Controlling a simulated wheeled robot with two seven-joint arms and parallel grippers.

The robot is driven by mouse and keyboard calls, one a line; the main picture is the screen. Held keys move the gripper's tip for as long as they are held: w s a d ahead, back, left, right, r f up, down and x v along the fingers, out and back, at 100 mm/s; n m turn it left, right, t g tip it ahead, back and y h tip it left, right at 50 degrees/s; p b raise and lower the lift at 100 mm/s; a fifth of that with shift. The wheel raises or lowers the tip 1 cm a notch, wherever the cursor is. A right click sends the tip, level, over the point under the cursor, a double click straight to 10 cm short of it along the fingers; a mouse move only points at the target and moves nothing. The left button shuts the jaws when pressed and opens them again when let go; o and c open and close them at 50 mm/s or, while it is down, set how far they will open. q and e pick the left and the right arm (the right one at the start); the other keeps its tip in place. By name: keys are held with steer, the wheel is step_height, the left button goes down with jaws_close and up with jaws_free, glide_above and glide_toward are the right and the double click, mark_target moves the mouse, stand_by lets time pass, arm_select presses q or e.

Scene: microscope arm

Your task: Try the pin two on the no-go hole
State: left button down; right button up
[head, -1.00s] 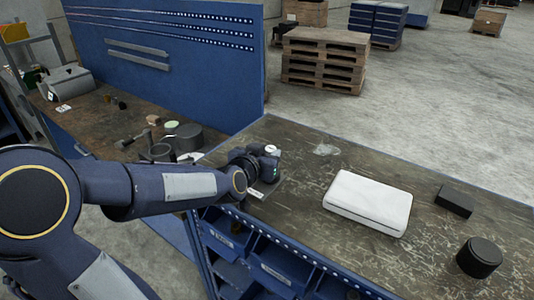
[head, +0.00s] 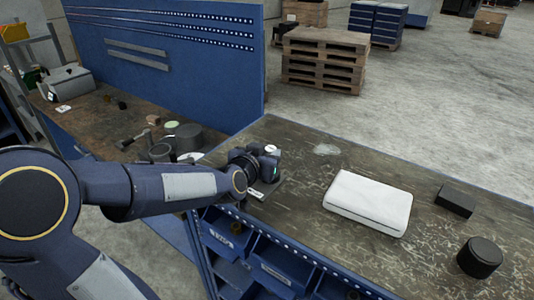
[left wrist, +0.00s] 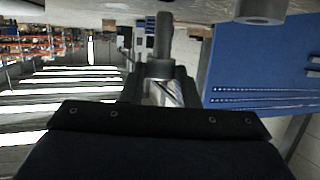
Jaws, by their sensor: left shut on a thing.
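My left gripper (head: 268,165) is at the table's left part, low over a dark flat block (head: 272,187) with a small white label (head: 256,194) at its front. In the left wrist view the gripper (left wrist: 162,78) is shut on a grey cylindrical pin (left wrist: 163,36). The pin reaches away from the fingers towards the table surface (left wrist: 110,8), which lies along the top of that view. My arm hides the pin and the block's holes in the head view, so I cannot tell whether the pin touches a hole. My right gripper is not in view.
A white case (head: 368,203) lies mid-table. A black box (head: 456,200) and a black cylinder (head: 479,257) stand at the right. Dark round items, including a grey cylinder (head: 188,138), stand on the brown bench at left. Blue bins (head: 275,262) hang below the table's front edge.

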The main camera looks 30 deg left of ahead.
arm_select(q)
steer(key=shift+f+b, duration=0.65)
steer(key=shift+b, duration=0.05)
stand_by(0.6)
steer(key=shift+r, duration=0.1)
stand_by(0.9)
step_height(320, 180, up, 7)
steer(key=p, duration=0.6)
steer(key=shift+p, duration=0.3)
stand_by(0.4)
